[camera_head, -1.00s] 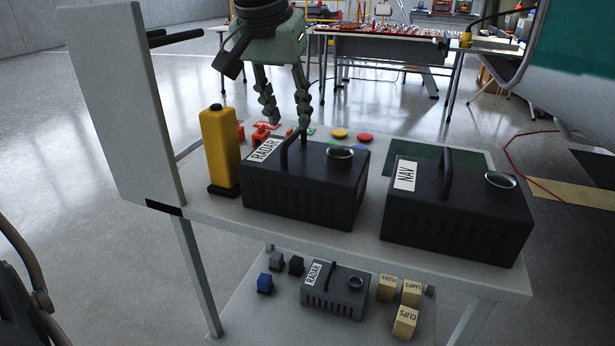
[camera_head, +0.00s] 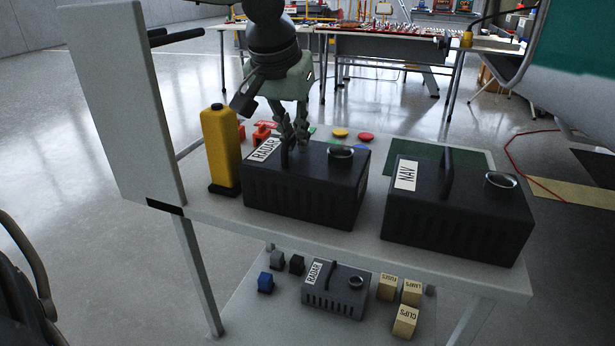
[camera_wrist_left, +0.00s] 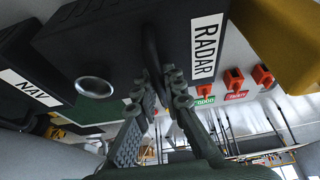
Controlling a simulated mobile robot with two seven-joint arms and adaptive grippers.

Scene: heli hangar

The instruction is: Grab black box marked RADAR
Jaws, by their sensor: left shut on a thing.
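The black box marked RADAR (camera_head: 305,191) stands on the cart's upper shelf, with a white label, a handle on top and a round metal-rimmed port. It also shows in the left wrist view (camera_wrist_left: 115,45). My left gripper (camera_head: 292,146) has come down from above and is shut on the box's handle. In the left wrist view its fingers (camera_wrist_left: 163,85) close around the dark handle (camera_wrist_left: 152,50) beside the label. The box rests on the shelf. A smaller grey box also marked RADAR (camera_head: 336,289) sits on the lower shelf. My right gripper is not in view.
A black NAV box (camera_head: 458,213) stands to the right on the upper shelf (camera_head: 400,255). A yellow canister (camera_head: 220,150) stands close on the left, by a white upright panel (camera_head: 122,100). Small red objects and coloured discs lie behind. Small blocks sit on the lower shelf.

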